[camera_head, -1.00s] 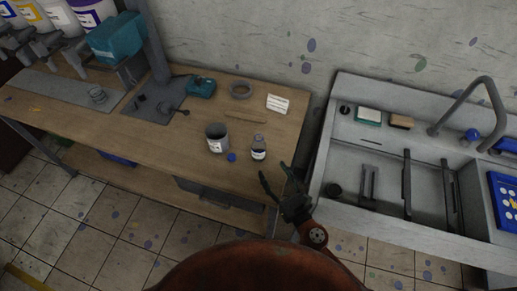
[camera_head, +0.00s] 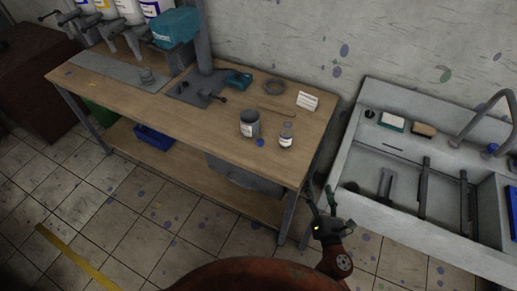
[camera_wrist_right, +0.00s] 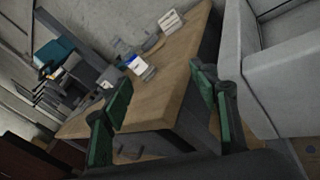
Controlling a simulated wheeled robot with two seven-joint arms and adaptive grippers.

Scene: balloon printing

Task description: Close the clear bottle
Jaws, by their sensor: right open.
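The clear bottle (camera_head: 286,135) stands upright and uncapped-looking on the wooden table (camera_head: 215,118), near its right front corner; its neck is too small to judge fully. A small blue cap (camera_head: 260,143) lies on the tabletop just left of it. The bottle also shows in the right wrist view (camera_wrist_right: 139,66), ahead between the fingers. My right gripper (camera_head: 320,203) is open and empty, in front of the table's right end and apart from the bottle. It also shows in the right wrist view (camera_wrist_right: 160,95). My left gripper is not in view.
A grey can (camera_head: 249,124) stands left of the bottle. A white card (camera_head: 307,101), a tape ring (camera_head: 274,87) and a teal tool (camera_head: 238,79) lie behind. A grey sink (camera_head: 400,180) stands to the right. Tiled floor in front is clear.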

